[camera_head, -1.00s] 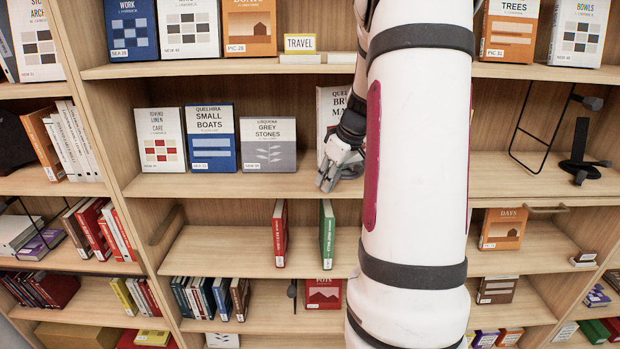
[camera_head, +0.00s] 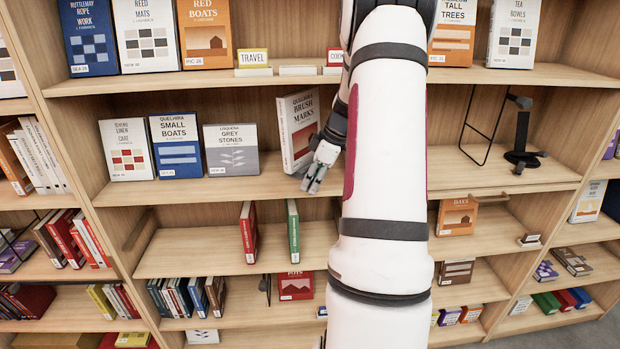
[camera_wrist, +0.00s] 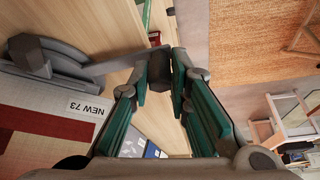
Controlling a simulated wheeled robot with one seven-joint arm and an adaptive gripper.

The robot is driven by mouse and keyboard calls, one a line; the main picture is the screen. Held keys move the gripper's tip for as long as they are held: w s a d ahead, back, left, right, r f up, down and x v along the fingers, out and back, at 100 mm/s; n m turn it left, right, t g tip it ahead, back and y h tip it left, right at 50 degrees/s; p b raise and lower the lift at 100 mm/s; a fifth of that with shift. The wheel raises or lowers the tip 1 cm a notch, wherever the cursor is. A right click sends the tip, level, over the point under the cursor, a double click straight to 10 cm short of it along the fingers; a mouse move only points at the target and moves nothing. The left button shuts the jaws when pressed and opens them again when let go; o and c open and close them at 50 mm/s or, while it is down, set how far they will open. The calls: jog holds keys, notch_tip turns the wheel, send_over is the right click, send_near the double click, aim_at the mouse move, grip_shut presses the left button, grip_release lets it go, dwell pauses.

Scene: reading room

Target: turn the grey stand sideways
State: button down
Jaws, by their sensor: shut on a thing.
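The grey stand shows in the wrist view as a rounded grey piece (camera_wrist: 45,62) with a flat bar running right towards my fingertips. My gripper (camera_wrist: 165,72) has its teal-padded fingers closed on a small dark grey end piece of it. A white book, Brush Marks (camera_head: 299,130), stands upright beside my gripper (camera_head: 318,175) in the head view, angled with its spine edge showing on the left. Its NEW 73 label and red-and-grey cover (camera_wrist: 50,125) are close to the stand in the wrist view. The stand is hidden in the head view.
Grey Stones (camera_head: 231,150), Small Boats (camera_head: 176,146) and a white book (camera_head: 127,150) stand left on the same shelf (camera_head: 220,187). A black stand (camera_head: 522,145) and a wire stand (camera_head: 470,125) are at the right. Bare shelf lies between my arm and them.

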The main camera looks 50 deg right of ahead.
jog(key=shift+s+d+n+p, duration=0.3)
jog(key=shift+d, duration=0.15)
dwell(0.4)
jog(key=c, duration=1.5)
grip_release()
